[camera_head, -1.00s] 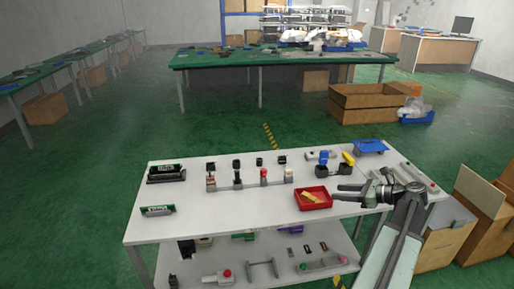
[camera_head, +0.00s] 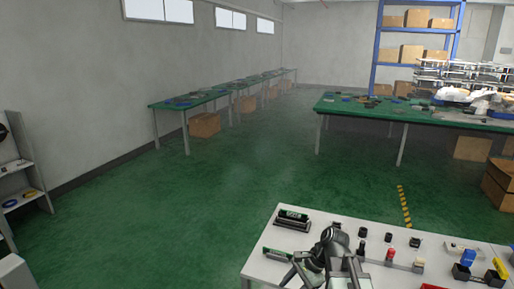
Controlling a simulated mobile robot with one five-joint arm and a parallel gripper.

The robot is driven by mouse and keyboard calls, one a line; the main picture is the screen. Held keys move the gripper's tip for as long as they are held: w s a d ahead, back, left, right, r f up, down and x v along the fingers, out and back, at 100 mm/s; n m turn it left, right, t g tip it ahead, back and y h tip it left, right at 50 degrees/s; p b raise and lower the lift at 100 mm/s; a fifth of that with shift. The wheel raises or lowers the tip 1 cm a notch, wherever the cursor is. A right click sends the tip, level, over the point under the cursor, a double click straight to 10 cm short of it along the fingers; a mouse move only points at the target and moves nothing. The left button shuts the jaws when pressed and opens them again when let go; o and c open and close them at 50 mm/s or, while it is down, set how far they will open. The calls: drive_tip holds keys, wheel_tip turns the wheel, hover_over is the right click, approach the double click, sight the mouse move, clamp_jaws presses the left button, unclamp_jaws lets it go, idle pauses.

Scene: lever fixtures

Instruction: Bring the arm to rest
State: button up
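My arm rises from the bottom edge, with its dark wrist (camera_head: 332,245) over the white table (camera_head: 268,240). My gripper (camera_head: 276,267) points left near the table's front left part. Its two fingers look spread apart with nothing between them. A row of lever fixtures stands on the table to the right of the wrist, one with a red part (camera_head: 390,254). My arm hides part of this row.
A green and black block (camera_head: 293,219) sits at the table's back left, close to my wrist. A long green table (camera_head: 350,106) stands behind. The green floor at left is open.

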drive_tip(key=s+d+f+n+h, duration=0.2)
drive_tip(key=d+n+h, duration=0.3)
drive_tip(key=n, duration=0.7)
drive_tip(key=shift+s+d+h, duration=0.25)
drive_tip(key=shift+s+h, duration=0.15)
drive_tip(key=shift+s, duration=0.2)
drive_tip(key=shift+f, duration=0.1)
idle(2.4)
